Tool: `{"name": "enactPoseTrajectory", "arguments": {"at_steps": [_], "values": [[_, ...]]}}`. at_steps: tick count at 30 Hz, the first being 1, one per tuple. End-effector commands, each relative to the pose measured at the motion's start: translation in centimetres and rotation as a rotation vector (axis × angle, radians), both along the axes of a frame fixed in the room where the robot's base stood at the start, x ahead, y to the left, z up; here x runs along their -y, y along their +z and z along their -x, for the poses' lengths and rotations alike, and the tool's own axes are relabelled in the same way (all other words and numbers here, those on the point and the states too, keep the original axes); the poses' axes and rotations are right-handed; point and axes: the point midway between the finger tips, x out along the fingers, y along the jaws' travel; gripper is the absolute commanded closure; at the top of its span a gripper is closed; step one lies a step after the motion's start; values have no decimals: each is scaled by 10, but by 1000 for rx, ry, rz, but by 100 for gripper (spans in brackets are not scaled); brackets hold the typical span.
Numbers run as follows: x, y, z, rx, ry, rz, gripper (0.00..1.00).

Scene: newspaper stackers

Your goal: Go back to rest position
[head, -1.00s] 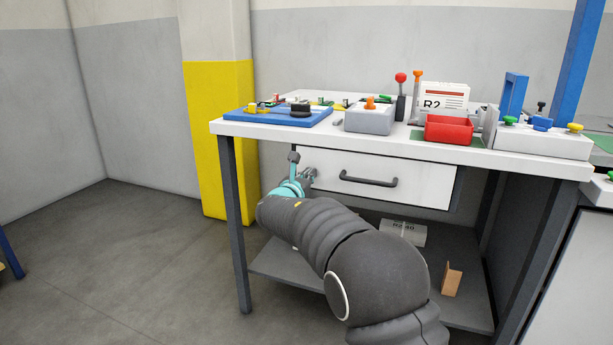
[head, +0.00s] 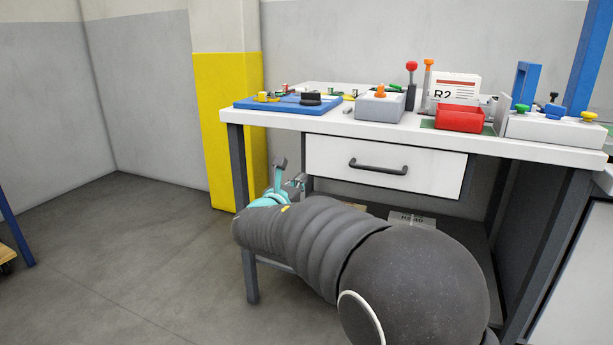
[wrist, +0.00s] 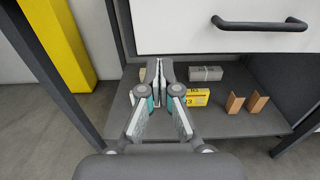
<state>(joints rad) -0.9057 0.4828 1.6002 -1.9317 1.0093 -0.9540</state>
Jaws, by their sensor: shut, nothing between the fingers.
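My gripper (wrist: 158,72) is shut and empty in the wrist view, its fingertips together in front of the lower shelf. In the head view my gripper (head: 298,182) shows only in part beyond my dark arm, below and left of the white drawer (head: 330,153). The drawer looks closed, and its dark handle (wrist: 260,25) is to the right of my fingers in the wrist view, apart from them. The workbench (head: 420,134) stands in front of me, with my arm hiding much of its underside.
The lower shelf (wrist: 235,123) holds a yellow box (wrist: 196,97), a grey block (wrist: 206,73) and brown brackets (wrist: 257,103). A yellow-painted pillar (head: 226,140) stands left of the bench. A red bin (head: 460,119) and a blue tray (head: 285,106) are on the bench top. Open floor lies at left.

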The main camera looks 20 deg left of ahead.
Motion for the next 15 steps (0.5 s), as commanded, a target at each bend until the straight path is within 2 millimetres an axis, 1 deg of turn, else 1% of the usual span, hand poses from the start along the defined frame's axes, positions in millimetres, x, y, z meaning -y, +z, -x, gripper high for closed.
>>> {"name": "enactPoseTrajectory", "arguments": {"at_steps": [1, 4, 9, 12, 14, 15], "values": [[0, 0, 5, 0, 0, 0, 100], [0, 0, 10, 0, 1, 1, 100], [0, 0, 12, 0, 1, -7, 100], [-1, -1, 12, -1, 2, -53, 100], [2, -6, 12, -22, -9, -118, 100], [6, -16, 13, -56, -30, -178, 100]]}}
